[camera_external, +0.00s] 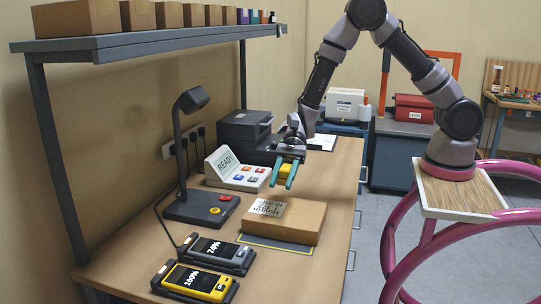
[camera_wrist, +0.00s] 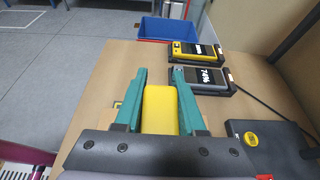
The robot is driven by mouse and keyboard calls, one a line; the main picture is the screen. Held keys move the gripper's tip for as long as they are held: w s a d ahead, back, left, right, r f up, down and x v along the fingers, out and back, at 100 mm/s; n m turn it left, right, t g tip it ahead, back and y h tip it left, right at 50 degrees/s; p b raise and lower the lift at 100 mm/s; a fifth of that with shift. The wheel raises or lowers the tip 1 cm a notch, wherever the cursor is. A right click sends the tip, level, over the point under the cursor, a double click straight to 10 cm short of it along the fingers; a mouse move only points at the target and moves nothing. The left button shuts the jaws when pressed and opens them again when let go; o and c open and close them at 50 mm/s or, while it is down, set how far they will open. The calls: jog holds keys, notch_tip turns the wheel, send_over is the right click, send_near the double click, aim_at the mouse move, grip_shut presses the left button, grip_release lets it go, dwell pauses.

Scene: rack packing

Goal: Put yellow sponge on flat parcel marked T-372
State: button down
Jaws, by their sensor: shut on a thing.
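The yellow sponge (camera_external: 285,169) is between the teal fingers of my gripper (camera_external: 281,186), above the workbench. In the wrist view the sponge (camera_wrist: 160,108) fills the space between the fingers of my gripper (camera_wrist: 159,72), which is shut on it. The flat parcel (camera_external: 298,222) is a low brown box lying on the bench, below and slightly in front of the gripper in the external view. A pale printed label is on its top; its text is upside down and too small to read surely. The sponge is held clear above the parcel.
A black desk lamp (camera_external: 182,140) and a READY panel (camera_external: 238,174) stand left of the gripper. Two handheld devices, yellow (camera_external: 194,281) and grey (camera_external: 221,250), lie at the bench's near end. A shelf (camera_external: 150,41) with boxes runs above. A blue bin (camera_wrist: 180,29) shows beyond the bench edge.

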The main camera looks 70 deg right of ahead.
send_over(282, 217)
notch_tip(282, 217, down, 5)
jog(key=shift+s+a+r, duration=0.1)
jog(key=shift+s, duration=0.05)
jog(key=shift+f, duration=2.55)
jog(key=shift+f, duration=0.15)
jog(key=c, duration=0.5)
grip_release()
